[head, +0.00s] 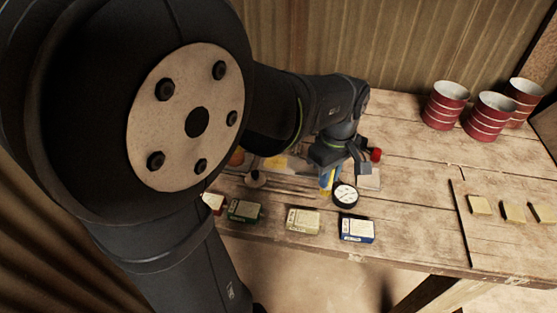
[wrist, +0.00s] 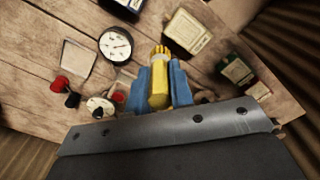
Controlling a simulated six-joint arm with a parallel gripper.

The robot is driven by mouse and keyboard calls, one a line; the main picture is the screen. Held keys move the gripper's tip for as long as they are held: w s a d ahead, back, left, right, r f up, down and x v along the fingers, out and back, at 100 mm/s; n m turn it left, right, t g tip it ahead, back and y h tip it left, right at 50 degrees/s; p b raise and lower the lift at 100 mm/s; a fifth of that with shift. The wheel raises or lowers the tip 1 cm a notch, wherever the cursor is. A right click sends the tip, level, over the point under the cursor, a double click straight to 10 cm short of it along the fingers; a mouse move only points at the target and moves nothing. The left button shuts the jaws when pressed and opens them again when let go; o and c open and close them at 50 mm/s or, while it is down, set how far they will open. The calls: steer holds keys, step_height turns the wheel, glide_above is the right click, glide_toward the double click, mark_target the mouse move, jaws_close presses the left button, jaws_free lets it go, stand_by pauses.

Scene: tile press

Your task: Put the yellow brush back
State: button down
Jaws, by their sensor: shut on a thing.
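The yellow brush (wrist: 158,88) is between the two blue fingers of my gripper (wrist: 162,72) in the wrist view, its lighter ridged end pointing away from the wrist. My gripper is shut on it. In the head view, my gripper (head: 328,180) is over the bench behind the row of small boxes, left of the round dial. Only a small yellow part of the brush (head: 324,191) shows there. I cannot tell whether the brush touches the bench. No resting place for the brush can be made out for certain.
The white-faced dial (head: 345,195) and a pale square tile (head: 368,179) are close to my gripper. Cream (head: 303,221), green (head: 244,211) and blue (head: 357,228) boxes line the front edge. Red cans (head: 445,107) stand back right. My arm hides the bench's left part.

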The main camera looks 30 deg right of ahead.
steer(key=shift+w+a+f, duration=0.2)
steer(key=shift+w+f, duration=1.3)
steer(key=shift+f, duration=0.1)
steer(key=shift+w+a+f, duration=0.2)
steer(key=shift+w+f, duration=1.35)
steer(key=shift+w+a+f, duration=0.2)
steer(key=shift+w+f, duration=1.3)
steer(key=shift+f, duration=0.1)
steer(key=shift+f, duration=0.2)
steer(key=c, duration=1.3)
jaws_free()
steer(key=shift+r, duration=0.1)
step_height(320, 180, up, 12)
steer(key=shift+r, duration=0.15)
